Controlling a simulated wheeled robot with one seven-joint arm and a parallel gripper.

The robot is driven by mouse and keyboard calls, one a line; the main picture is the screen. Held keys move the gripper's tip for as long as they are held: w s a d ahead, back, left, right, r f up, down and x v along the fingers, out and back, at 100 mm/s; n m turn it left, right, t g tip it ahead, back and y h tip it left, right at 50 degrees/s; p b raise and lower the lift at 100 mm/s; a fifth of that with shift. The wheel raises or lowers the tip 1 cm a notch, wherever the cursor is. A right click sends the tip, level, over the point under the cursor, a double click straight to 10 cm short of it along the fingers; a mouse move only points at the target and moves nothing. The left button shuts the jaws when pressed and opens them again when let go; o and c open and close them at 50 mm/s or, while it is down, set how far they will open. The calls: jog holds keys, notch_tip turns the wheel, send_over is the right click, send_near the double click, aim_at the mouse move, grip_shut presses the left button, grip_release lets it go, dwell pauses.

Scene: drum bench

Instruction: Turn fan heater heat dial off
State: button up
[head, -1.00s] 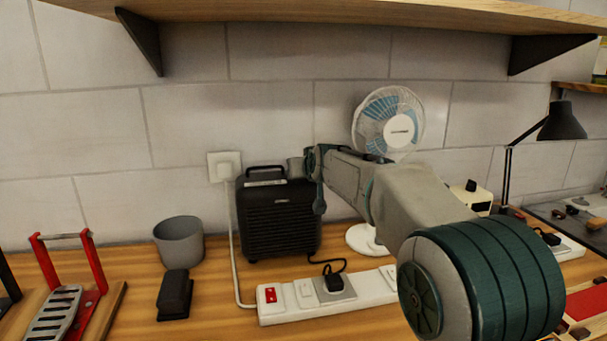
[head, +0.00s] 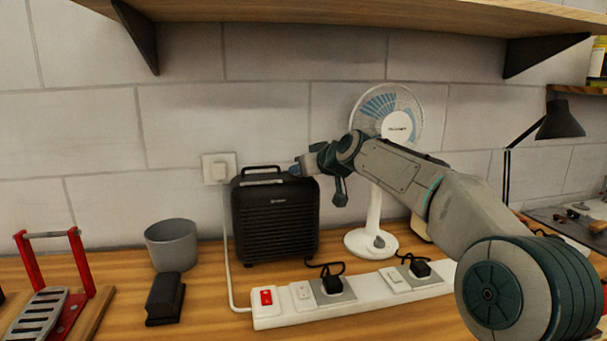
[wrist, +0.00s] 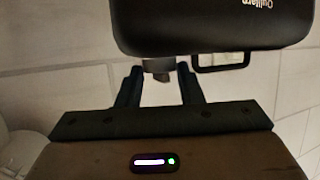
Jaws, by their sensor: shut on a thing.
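The fan heater (head: 275,222) is a black box with a grilled front and a top handle, standing on the bench against the wall. My gripper (head: 296,169) is at the heater's upper right. In the wrist view the heater body (wrist: 215,22) fills the top, and a small grey dial (wrist: 157,67) sticks out from it between the two fingers of my gripper (wrist: 158,84). The jaws are shut on this dial. Its marks and setting cannot be read. In the head view the dial is hidden by my gripper.
A white power strip (head: 325,309) with a red switch and black plugs lies in front of the heater. A white desk fan (head: 372,215) stands to the right, behind my arm. A grey cup (head: 171,246) and a black block (head: 165,298) are at left. A shelf (head: 340,18) hangs above.

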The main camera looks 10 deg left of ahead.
jog(key=shift+f+n+g+y+b, duration=0.1)
jog(key=shift+n+g+y+b, duration=0.2)
jog(key=shift+n+g+b, duration=0.1)
dwell(0.3)
jog(key=o, duration=0.7)
jog(key=shift+a, duration=0.1)
jog(key=shift+s+d, duration=0.1)
jog(key=shift+d, duration=0.25)
jog(key=b+v, duration=0.3)
jog(key=v, duration=1)
jog(key=shift+s, duration=0.2)
jog(key=shift+a, duration=0.1)
